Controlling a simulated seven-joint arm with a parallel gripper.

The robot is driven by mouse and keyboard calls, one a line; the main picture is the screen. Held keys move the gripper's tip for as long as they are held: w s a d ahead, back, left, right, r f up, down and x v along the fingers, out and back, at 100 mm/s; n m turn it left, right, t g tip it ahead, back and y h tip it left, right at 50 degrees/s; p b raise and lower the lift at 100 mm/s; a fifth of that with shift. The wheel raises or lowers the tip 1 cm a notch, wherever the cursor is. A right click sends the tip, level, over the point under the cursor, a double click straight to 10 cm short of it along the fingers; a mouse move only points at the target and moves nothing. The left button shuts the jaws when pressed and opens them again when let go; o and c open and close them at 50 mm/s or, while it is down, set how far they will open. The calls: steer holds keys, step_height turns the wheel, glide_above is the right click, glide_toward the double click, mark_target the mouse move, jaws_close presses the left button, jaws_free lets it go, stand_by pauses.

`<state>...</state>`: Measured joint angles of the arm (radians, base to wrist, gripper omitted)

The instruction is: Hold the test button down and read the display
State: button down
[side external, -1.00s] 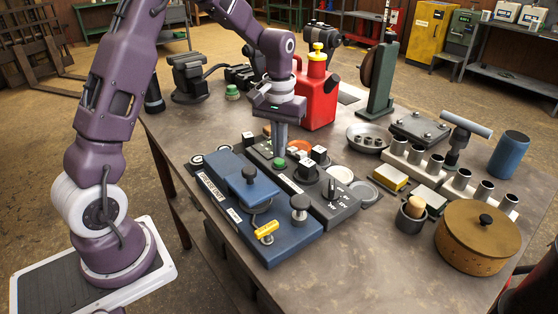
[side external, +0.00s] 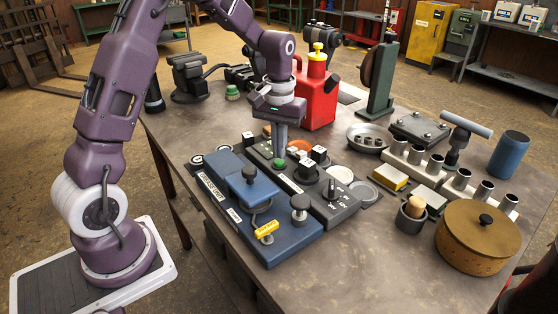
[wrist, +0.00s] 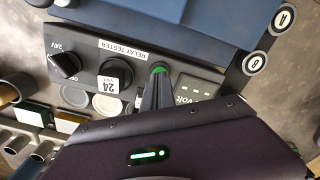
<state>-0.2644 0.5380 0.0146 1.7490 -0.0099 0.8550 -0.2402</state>
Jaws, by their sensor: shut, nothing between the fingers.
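The relay tester (side external: 337,204) is a dark grey box with knobs on the bench; its label and panel show in the wrist view (wrist: 190,70). A round green button (wrist: 159,67) sits on the panel; it also shows in the side view (side external: 279,163). My gripper (side external: 280,153) is shut and empty, pointing down at the button. Its fingertips (wrist: 158,76) partly cover the button; I cannot tell whether they touch or press it. The display marked Volt (wrist: 195,88) is just right of the fingers in the wrist view, with small pale dash-like marks and no readable number.
A dial marked 24V (wrist: 65,65) and a knob marked 24 (wrist: 114,75) stand left of the button. A blue unit (side external: 255,215) with a yellow tag adjoins the tester. A red can (side external: 317,95) stands close behind my gripper.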

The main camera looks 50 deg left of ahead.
steer(key=shift+f, duration=0.9)
stand_by(1.4)
steer(key=shift+r, duration=2.3)
steer(key=s+d+r+m+t, duration=0.3)
steer(key=s+d+r, duration=0.5)
steer(key=s+r, duration=0.45)
steer(key=s+d+f+m+t, duration=0.1)
steer(key=s+d+m+t, duration=0.1)
steer(key=s, duration=1)
steer(key=shift+s+d+f+m+t, duration=0.2)
steer(key=shift+d+m+t, duration=0.1)
steer(key=shift+d+m, duration=0.2)
steer(key=shift+r, duration=0.1)
